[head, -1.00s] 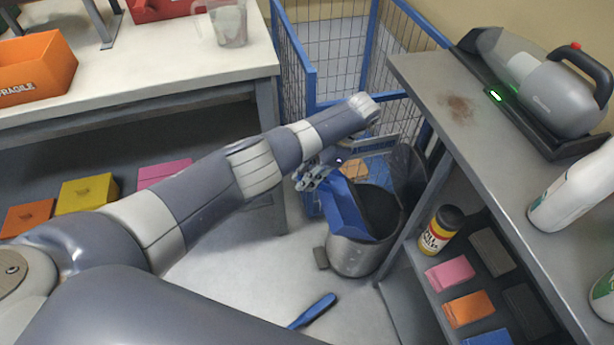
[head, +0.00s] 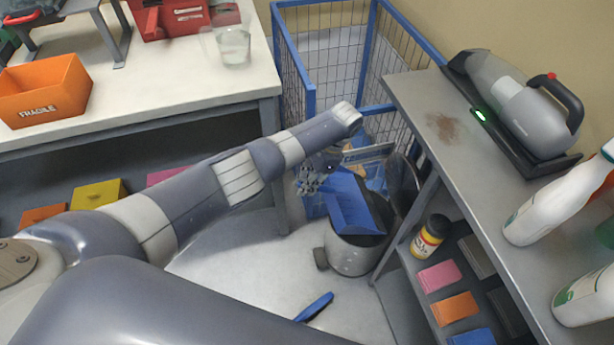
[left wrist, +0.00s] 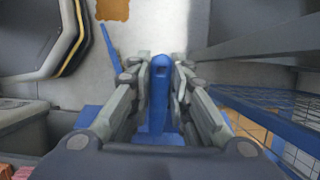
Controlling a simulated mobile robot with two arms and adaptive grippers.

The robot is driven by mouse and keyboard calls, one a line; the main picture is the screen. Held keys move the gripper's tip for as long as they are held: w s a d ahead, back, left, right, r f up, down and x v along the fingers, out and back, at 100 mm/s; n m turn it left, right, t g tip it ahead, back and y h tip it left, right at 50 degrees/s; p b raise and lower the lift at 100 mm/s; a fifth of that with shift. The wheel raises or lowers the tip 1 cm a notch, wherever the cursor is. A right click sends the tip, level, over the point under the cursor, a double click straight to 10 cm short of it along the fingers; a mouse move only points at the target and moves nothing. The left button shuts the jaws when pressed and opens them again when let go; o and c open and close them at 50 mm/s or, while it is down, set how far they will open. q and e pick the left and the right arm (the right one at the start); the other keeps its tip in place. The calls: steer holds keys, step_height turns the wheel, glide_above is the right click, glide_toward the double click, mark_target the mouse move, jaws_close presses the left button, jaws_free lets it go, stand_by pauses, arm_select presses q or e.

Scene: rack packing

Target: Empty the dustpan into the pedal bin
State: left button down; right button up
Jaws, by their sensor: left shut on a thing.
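My left gripper (head: 314,180) is shut on the handle of the blue dustpan (head: 352,203). In the left wrist view the fingers clasp the blue handle (left wrist: 158,80) from both sides. The dustpan is tilted over the mouth of the grey pedal bin (head: 350,256) and covers much of its opening. The bin's dark lid (head: 404,184) stands raised at the back right. I cannot make out any dirt in the pan, and the inside of the bin is mostly hidden. My right gripper is not in view.
A blue brush (head: 314,307) lies on the floor in front of the bin. A blue wire cage (head: 300,85) stands behind. A grey bench (head: 410,95) with a brown patch of dirt (head: 443,127) and a handheld vacuum (head: 535,115) is close on the right.

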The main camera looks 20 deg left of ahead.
arm_select(q)
steer(key=shift+r+t+h+p, duration=0.65)
steer(key=shift+r+p, duration=0.65)
steer(key=shift+p, duration=1.15)
steer(key=shift+r+t+h+p, duration=0.35)
steer(key=shift+r+h+p, duration=0.75)
steer(key=shift+p, duration=1.35)
steer(key=shift+r+t+h+p, duration=0.55)
steer(key=shift+r+p, duration=0.9)
steer(key=shift+p, duration=1)
steer(key=shift+r, duration=0.15)
